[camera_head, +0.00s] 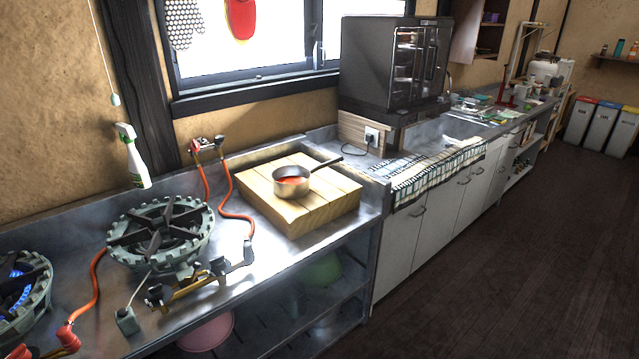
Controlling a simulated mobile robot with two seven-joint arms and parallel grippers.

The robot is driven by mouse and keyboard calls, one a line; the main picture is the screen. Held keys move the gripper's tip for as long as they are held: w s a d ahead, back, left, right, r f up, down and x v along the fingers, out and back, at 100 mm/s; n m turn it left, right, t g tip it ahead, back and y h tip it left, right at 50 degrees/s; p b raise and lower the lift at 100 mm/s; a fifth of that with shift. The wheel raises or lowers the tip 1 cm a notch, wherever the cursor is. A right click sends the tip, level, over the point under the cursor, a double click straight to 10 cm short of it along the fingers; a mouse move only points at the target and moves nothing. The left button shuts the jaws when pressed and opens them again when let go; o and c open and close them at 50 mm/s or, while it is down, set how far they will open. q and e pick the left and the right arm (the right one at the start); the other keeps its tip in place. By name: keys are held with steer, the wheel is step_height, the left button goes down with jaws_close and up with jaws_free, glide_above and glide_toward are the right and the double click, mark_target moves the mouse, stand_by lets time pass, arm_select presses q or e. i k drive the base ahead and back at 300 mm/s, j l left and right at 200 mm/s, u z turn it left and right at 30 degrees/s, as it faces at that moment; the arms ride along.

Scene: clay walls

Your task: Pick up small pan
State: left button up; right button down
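The small pan (291,184) is a metal saucepan with something red inside. It stands upright on a square wooden board (310,211) on the metal counter. Its dark handle (327,163) points to the back right. Neither of my grippers shows in the head view, and nothing touches the pan apart from the board under it.
A gas burner (160,232) with orange hoses stands left of the board; another burner (22,290) at the far left has a blue flame. A spray bottle (133,157) is near the wall. A dark cabinet (392,65) stands behind right. The floor (490,230) at right is clear.

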mark_target(288, 192)
steer(key=i+l+u, duration=0.25)
steer(key=i, duration=0.3)
steer(key=i+l+u, duration=0.25)
steer(key=i+l, duration=0.2)
steer(key=i+j, duration=0.05)
steer(key=i, duration=0.05)
